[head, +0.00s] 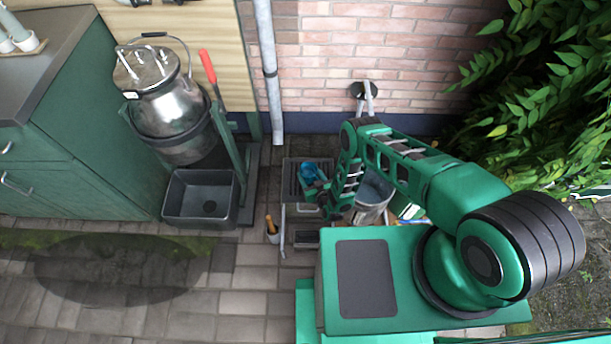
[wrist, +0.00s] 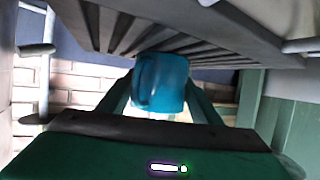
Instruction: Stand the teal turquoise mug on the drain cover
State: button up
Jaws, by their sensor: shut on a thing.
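The teal turquoise mug (head: 307,172) is small in the head view, at the end of my arm. In the wrist view the mug (wrist: 168,82) sits between the two green fingers of my gripper (wrist: 158,104), which is shut on it. My gripper (head: 317,186) also shows in the head view, partly behind my arm. The drain cover (head: 291,181), a dark slotted grate, lies beneath and beside the mug. In the wrist view a slotted grate (wrist: 215,42) runs along the top, meeting the mug in the picture. I cannot tell whether they touch.
A dark basin (head: 201,215) and a metal churn (head: 170,112) on a stand are to the left. A downpipe (head: 268,70) and brick wall (head: 375,45) are behind. A brown-handled item (head: 271,229) stands near the grate. Leafy plants (head: 560,80) fill the right.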

jog(key=o, duration=1.1)
jog(key=v, duration=1.2)
